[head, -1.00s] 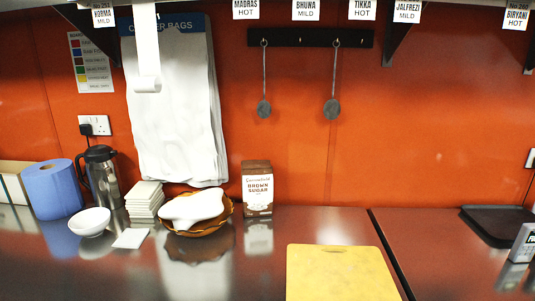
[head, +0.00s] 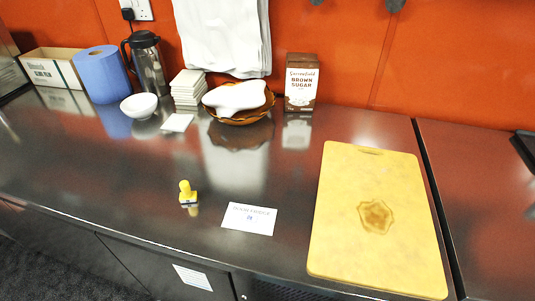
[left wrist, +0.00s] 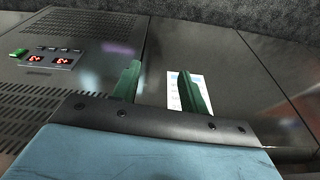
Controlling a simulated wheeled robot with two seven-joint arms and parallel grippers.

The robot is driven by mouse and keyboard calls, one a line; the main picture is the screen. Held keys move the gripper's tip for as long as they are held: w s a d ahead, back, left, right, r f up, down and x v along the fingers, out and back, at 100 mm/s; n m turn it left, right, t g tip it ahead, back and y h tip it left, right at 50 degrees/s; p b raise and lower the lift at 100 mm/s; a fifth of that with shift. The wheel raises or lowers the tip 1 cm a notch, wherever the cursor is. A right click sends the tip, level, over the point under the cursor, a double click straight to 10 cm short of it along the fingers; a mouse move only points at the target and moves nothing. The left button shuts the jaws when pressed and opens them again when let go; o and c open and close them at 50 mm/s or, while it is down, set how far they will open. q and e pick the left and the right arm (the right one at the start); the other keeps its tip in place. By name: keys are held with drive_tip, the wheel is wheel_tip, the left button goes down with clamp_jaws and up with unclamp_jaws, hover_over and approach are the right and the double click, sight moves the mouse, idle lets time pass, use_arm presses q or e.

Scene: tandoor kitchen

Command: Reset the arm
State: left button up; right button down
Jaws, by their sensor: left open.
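My left gripper (left wrist: 159,74) shows in the left wrist view, with two green fingers apart and nothing between them. Its fingers point at a dark metal cabinet front, with a white label (left wrist: 190,92) behind the right finger. Neither of my arms shows in the head view. My right gripper is in no view.
The left counter front is clear.

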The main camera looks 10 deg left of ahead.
use_arm(q)
drive_tip(key=s+a+f+g, duration=0.1)
drive_tip(key=s+a+f, duration=0.2)
drive_tip(key=s+f, duration=1.5)
wheel_tip(320, 180, down, 4)
drive_tip(key=shift+f+g, duration=0.1)
drive_tip(key=shift+g, duration=0.3)
